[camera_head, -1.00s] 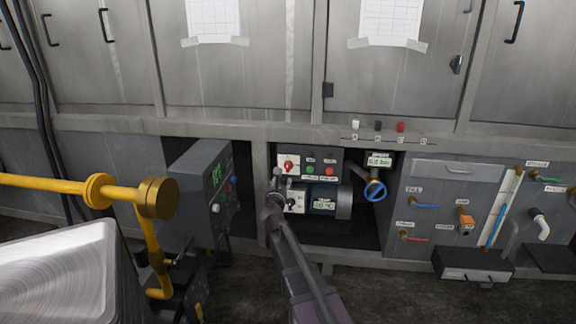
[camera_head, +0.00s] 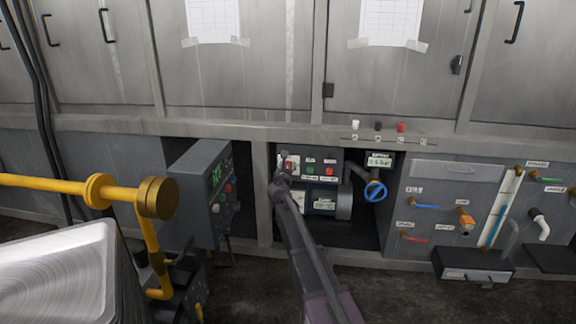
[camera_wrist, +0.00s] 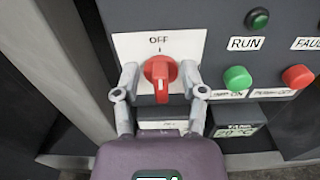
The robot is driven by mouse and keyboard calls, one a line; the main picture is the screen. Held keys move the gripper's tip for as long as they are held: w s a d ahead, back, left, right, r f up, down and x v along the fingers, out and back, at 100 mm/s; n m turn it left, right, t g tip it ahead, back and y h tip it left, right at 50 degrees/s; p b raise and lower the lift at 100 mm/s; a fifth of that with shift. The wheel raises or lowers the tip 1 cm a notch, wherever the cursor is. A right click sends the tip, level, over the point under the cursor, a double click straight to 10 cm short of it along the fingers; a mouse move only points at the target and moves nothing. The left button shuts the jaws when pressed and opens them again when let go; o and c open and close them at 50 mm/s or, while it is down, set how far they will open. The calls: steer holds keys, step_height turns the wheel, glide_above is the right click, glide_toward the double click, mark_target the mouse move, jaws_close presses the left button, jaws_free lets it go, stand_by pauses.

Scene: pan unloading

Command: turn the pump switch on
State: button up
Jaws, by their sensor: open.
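The pump switch is a red rotary knob (camera_wrist: 160,72) on a white plate (camera_wrist: 198,41) marked OFF. Its white pointer line is upright, toward the OFF label. My gripper (camera_wrist: 159,76) is open in the wrist view, with one finger on each side of the knob; whether the fingers touch it I cannot tell. In the head view my gripper (camera_head: 284,163) is in front of the left end of the dark control panel (camera_head: 324,158), hiding part of the switch.
Right of the switch are a dark green RUN lamp (camera_wrist: 257,18), a green button (camera_wrist: 237,78) and a red button (camera_wrist: 298,76). A display box (camera_wrist: 238,132) sits below. A blue valve wheel (camera_head: 375,191) is to the right, a grey control box (camera_head: 200,190) to the left.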

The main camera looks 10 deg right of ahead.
steer(key=shift+w+d, duration=0.2)
steer(key=shift+w, duration=0.4)
jaws_close()
